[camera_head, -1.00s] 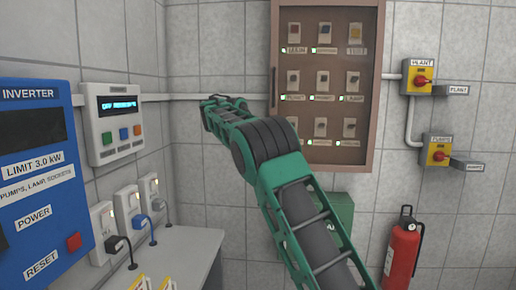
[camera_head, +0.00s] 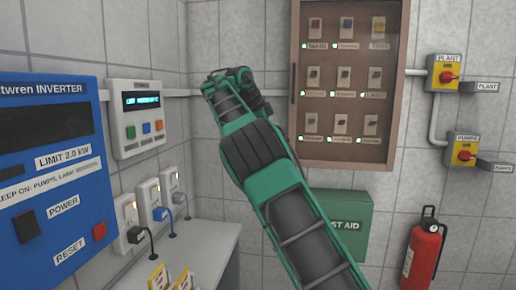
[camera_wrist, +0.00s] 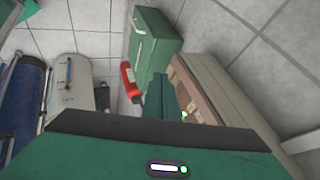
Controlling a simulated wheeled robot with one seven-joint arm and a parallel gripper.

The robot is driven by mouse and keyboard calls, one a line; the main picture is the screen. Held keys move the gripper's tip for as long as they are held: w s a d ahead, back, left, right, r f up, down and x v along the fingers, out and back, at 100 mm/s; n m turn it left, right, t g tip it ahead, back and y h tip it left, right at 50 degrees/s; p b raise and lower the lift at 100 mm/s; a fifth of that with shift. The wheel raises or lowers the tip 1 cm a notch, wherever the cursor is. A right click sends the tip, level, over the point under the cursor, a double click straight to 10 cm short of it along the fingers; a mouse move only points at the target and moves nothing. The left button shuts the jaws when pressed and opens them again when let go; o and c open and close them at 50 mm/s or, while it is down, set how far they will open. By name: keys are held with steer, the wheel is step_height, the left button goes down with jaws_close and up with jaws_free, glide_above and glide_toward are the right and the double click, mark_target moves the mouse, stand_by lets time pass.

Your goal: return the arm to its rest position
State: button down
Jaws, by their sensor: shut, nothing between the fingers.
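My arm reaches up and away from the lower middle of the head view, bent at a large dark joint. My gripper (camera_head: 228,78) is at its far end, in front of the tiled wall, left of the brown switch cabinet (camera_head: 299,150). It is small and partly hidden by my own wrist, shut, with nothing seen held.
A blue inverter (camera_head: 60,185) and a grey control box (camera_head: 140,118) are on the left, above a counter (camera_head: 215,235) with plugged sockets. A green first-aid box (camera_head: 350,205) is partly behind my arm. A red extinguisher (camera_head: 424,255) and yellow switches (camera_head: 443,72) are right.

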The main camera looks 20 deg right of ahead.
steer(key=s+d+f+n+g+y, duration=0.1)
steer(key=s+d+f+n+y, duration=0.2)
steer(key=s+d, duration=0.65)
steer(key=s+d+f+n+g+y, duration=0.1)
steer(key=s+d+f+n, duration=0.35)
steer(key=s, duration=0.75)
steer(key=s+a+f+n+y, duration=0.1)
steer(key=s+a+f+n, duration=0.2)
steer(key=s+f, duration=0.3)
steer(key=s+a+f+n+y, duration=0.1)
steer(key=s+a+f+n, duration=0.2)
steer(key=s, duration=1.1)
steer(key=s+a+f+n+y, duration=0.1)
steer(key=s+a+f+n, duration=0.2)
steer(key=s+a+f, duration=0.4)
step_height(320, 180, down, 3)
steer(key=s, duration=0.3)
steer(key=shift+a+r+n, duration=0.15)
steer(key=shift+r+n, duration=0.05)
steer(key=shift+n, duration=0.15)
